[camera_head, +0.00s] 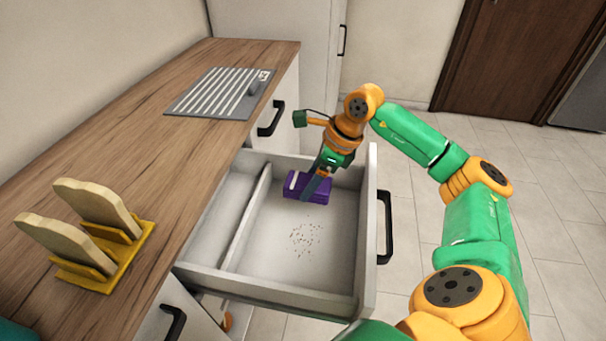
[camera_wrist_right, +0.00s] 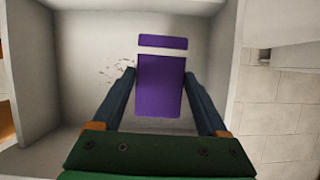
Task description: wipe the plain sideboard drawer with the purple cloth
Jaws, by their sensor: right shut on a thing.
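The purple cloth (camera_head: 308,187), a folded block with a white stripe, is in the open drawer (camera_head: 230,279), toward the far end of its larger compartment. My right gripper (camera_head: 316,183) reaches down into the drawer and is shut on the cloth. In the right wrist view the cloth (camera_wrist_right: 160,85) lies between the two fingers (camera_wrist_right: 172,75). A patch of dark specks (camera_head: 303,239) lies on the drawer floor nearer than the cloth. Some specks (camera_wrist_right: 120,72) also show left of the cloth in the wrist view. My left gripper is out of view.
A divider (camera_head: 248,215) splits off a narrow empty compartment at the drawer's left. The drawer front has a black handle (camera_head: 385,227). On the wooden countertop (camera_head: 165,150) stand a yellow rack (camera_head: 112,262) with two boards and a striped drainer-like panel (camera_head: 218,93). Tiled floor lies right.

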